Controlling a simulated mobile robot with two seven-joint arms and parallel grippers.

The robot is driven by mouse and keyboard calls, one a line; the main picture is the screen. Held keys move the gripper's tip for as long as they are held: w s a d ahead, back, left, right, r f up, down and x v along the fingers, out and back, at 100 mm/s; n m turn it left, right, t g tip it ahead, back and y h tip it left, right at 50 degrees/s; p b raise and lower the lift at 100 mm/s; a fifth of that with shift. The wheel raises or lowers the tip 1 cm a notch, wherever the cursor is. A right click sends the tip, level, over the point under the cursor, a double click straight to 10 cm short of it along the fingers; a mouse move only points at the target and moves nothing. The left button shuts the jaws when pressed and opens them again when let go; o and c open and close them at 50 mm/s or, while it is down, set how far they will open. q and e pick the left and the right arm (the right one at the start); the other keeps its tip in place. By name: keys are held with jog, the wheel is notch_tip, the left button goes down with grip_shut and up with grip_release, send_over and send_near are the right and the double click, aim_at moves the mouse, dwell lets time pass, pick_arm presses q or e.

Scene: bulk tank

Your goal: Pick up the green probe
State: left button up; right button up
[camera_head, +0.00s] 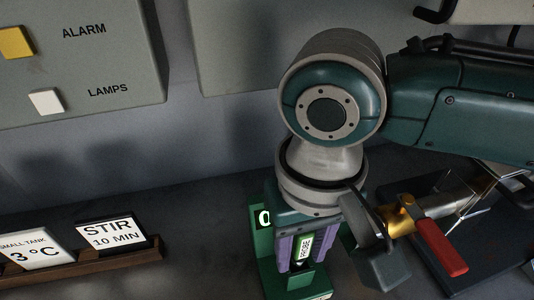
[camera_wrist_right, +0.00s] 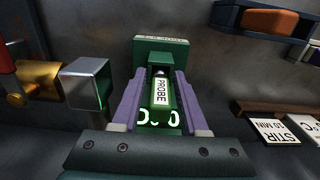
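The green probe (camera_head: 304,249), with a white PROBE label, stands in a green holder (camera_head: 266,270) at the bottom middle of the head view. In the right wrist view the probe (camera_wrist_right: 160,92) is in the centre, with the holder's back plate (camera_wrist_right: 161,55) behind it. My right gripper (camera_head: 303,252) points down over it, one purple finger on each side of the probe. The fingers also flank it in the right wrist view (camera_wrist_right: 159,95); they look apart, with narrow gaps beside the probe. My left gripper is in neither view.
A metal pipe with a brass fitting (camera_head: 398,218) and red lever (camera_head: 441,247) lies close right of my gripper. A grey block (camera_head: 380,265) is beside it. A wooden rack (camera_head: 100,262) with cards stands left. A wall panel (camera_head: 80,60) carries ALARM and LAMPS buttons.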

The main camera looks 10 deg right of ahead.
grip_shut()
jog(key=shift+r, duration=0.1)
dwell(0.4)
